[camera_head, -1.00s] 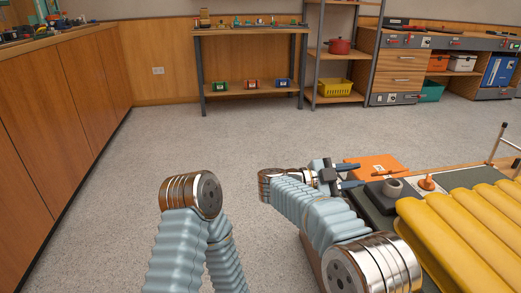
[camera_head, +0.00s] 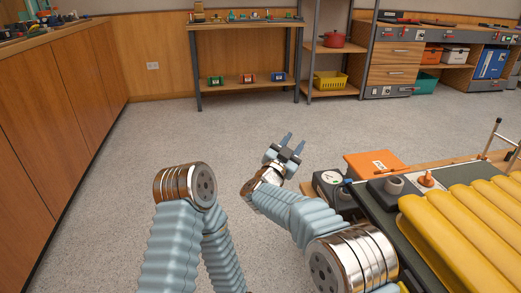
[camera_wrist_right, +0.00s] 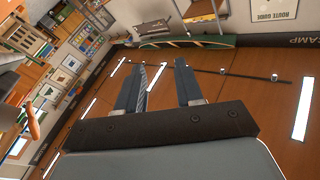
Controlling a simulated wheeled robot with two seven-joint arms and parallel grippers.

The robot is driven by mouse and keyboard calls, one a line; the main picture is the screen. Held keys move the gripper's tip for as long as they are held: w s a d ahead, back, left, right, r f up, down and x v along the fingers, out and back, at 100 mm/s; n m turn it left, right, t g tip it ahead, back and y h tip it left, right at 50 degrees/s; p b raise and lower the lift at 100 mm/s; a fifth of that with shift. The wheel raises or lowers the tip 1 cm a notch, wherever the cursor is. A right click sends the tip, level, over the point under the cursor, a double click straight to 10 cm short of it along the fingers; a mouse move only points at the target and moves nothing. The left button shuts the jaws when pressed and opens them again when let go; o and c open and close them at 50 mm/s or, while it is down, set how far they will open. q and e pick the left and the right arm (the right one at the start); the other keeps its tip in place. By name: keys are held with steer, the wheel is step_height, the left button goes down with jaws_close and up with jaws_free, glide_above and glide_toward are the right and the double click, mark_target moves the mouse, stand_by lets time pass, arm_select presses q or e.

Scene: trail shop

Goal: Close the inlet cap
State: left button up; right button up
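A yellow ribbed mattress (camera_head: 470,222) lies on a dark mat (camera_head: 388,222) on the bench at the right of the head view. By its far left corner stands a dark block with a grey round fitting (camera_head: 394,185). Beside it is an orange knob-like piece (camera_head: 427,180) on a pale plate. I cannot tell which of these is the inlet cap, or whether it is closed. My right gripper (camera_head: 293,142) is open and empty, over the floor left of the bench. Its parted fingers also show in the right wrist view (camera_wrist_right: 160,85). My left gripper is out of view.
An orange box (camera_head: 374,164) and a small box with a dial (camera_head: 328,180) sit at the bench's left end. A metal frame (camera_head: 490,140) stands at its far side. The floor (camera_head: 200,130) ahead is clear. A long wooden cabinet (camera_head: 60,130) lines the left.

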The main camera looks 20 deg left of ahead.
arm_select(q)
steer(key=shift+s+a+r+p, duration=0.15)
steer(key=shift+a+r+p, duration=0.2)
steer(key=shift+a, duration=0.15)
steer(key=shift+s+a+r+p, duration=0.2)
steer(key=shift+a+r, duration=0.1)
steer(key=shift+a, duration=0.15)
arm_select(e)
steer(key=a+f+n+g+y, duration=0.2)
steer(key=a+f+n+y, duration=0.2)
steer(key=a+n+y, duration=0.4)
steer(key=shift+s+a+f+n+g, duration=0.2)
steer(key=shift+a+f+n+g, duration=0.1)
steer(key=shift+a+n, duration=0.1)
steer(key=shift+c, duration=0.3)
